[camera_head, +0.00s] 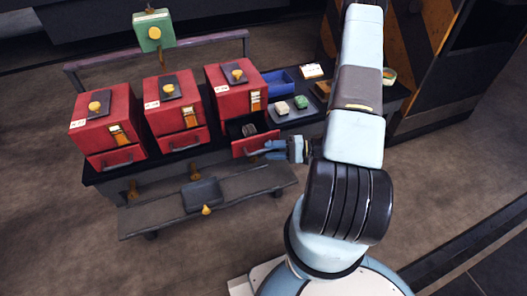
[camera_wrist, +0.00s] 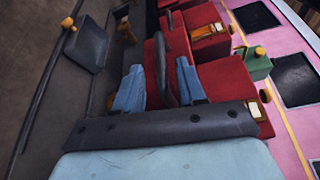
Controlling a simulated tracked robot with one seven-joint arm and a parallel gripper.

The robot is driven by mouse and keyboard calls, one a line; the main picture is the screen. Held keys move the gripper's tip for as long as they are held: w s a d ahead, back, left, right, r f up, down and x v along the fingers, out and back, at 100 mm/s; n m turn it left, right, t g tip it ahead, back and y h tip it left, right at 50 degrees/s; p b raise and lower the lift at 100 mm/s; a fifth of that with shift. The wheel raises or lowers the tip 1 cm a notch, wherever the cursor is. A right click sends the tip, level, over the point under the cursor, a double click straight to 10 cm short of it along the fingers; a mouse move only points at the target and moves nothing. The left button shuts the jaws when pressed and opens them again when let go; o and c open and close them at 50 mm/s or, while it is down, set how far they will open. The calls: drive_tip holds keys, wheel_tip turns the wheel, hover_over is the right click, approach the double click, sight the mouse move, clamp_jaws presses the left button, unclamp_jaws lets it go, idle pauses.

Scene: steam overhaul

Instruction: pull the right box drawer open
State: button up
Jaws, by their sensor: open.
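The right red box (camera_head: 232,88) stands on the dark bench, with a yellow knob on a dark plate on top. I cannot tell whether either finger touches the handle.
The middle box (camera_head: 176,106) and left box (camera_head: 104,120) have shut drawers. A low grey bench (camera_head: 150,216) with a dark plate (camera_head: 202,194) stands in front.

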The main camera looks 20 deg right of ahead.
drive_tip(key=v, duration=0.9)
drive_tip(key=a+r+n+g+h, duration=0.3)
drive_tip(key=a+r+g, duration=0.1)
drive_tip(key=r, duration=0.8)
drive_tip(key=a+r+n+g+h, duration=0.3)
drive_tip(key=a+r+g+h, duration=0.15)
drive_tip(key=r, duration=0.75)
drive_tip(key=s+a+r+t+h, duration=0.2)
drive_tip(key=s+r+t+h, duration=0.2)
drive_tip(key=r, duration=0.6)
drive_tip(key=s+a+r+t+h, duration=0.1)
drive_tip(key=s+r+t+h, duration=0.2)
drive_tip(key=s+r, duration=0.4)
wheel_tip(320, 180, up, 4)
drive_tip(key=shift+s+a+r+n+t+h, duration=0.3)
drive_tip(key=shift+a+t+h, duration=0.1)
drive_tip(key=shift+h, duration=0.25)
